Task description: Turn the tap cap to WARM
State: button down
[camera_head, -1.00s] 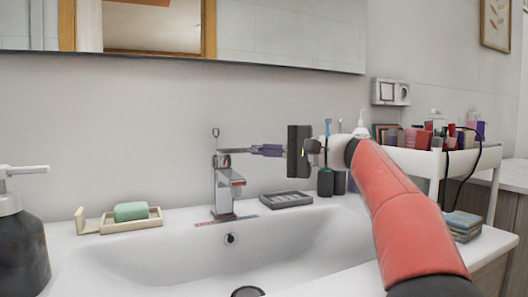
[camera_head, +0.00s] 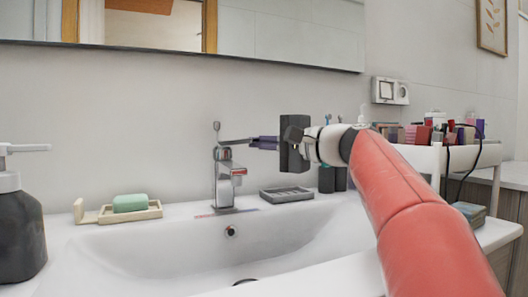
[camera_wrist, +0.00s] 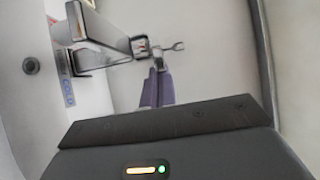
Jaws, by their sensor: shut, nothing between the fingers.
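The chrome tap (camera_head: 226,185) stands upright at the back of the white sink. Its cap (camera_head: 222,153), with small red and blue marks, sits on top; the cap also shows in the wrist view (camera_wrist: 140,44). A red and blue strip (camera_head: 213,214) lies at the tap's foot and shows in the wrist view (camera_wrist: 66,80). My gripper (camera_head: 252,141) reaches in from the right, its purple-grey fingers together and empty beside the cap. In the wrist view my fingertips (camera_wrist: 158,68) point at the cap. I cannot tell whether they touch it.
A green soap in a dish (camera_head: 131,204) is left of the tap, a grey soap tray (camera_head: 286,194) right of it. A dark dispenser (camera_head: 20,230) stands at far left. A cosmetics cart (camera_head: 465,160) stands at right. The mirror (camera_head: 285,40) hangs above.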

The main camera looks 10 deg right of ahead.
jog(key=s+a+m+t+h, duration=0.1)
jog(key=m+t+h+b, duration=0.1)
jog(key=h, duration=0.1)
jog(key=shift+s+a+m, duration=0.3)
jog(key=shift+s+a, duration=0.1)
jog(key=shift+s+a+b, duration=0.2)
jog(key=shift+a+b, duration=0.15)
